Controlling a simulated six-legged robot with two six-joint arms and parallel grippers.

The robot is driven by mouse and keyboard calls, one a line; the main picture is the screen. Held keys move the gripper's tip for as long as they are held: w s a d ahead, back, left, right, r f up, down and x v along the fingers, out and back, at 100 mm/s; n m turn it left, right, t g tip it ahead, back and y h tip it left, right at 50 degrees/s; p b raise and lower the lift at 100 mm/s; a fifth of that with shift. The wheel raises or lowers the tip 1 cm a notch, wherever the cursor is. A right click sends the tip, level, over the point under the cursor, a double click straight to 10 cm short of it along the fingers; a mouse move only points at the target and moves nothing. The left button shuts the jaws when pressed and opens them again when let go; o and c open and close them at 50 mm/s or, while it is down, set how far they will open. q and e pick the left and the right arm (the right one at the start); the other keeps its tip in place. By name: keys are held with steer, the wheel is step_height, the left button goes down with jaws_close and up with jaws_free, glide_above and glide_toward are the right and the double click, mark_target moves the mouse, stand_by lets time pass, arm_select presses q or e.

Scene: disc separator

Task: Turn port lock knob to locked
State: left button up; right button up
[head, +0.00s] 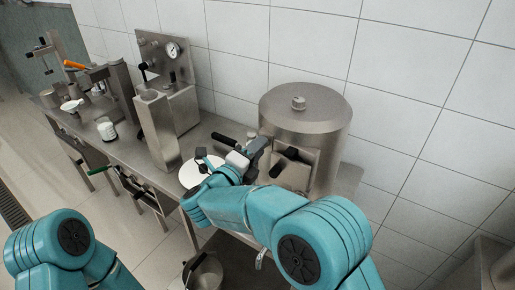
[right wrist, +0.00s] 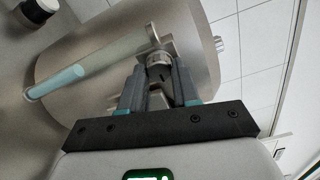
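The disc separator (head: 318,122) is a large steel drum against the tiled wall, with a box-like front. My right gripper (head: 262,148) is at the left side of that front in the head view. In the right wrist view my right gripper (right wrist: 158,70) has its two fingers on either side of a small round metal knob (right wrist: 157,58), which fills the gap between the fingertips. A pale bar with a light blue end (right wrist: 55,82) runs left from beside the knob. The knob's lock marking cannot be read. My left gripper is out of view.
A white round plate (head: 190,178) lies on the steel bench left of the separator. A gauge panel unit (head: 175,100), a white jar (head: 106,130) and an orange-handled device (head: 76,65) stand further left. A bucket (head: 207,272) is on the floor.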

jaws_close()
steer(key=shift+c, duration=1.2)
jaws_free()
steer(key=shift+n, duration=0.3)
steer(key=shift+r+n+b, duration=0.15)
steer(key=shift+n+b, duration=0.65)
steer(key=shift+n, duration=2.3)
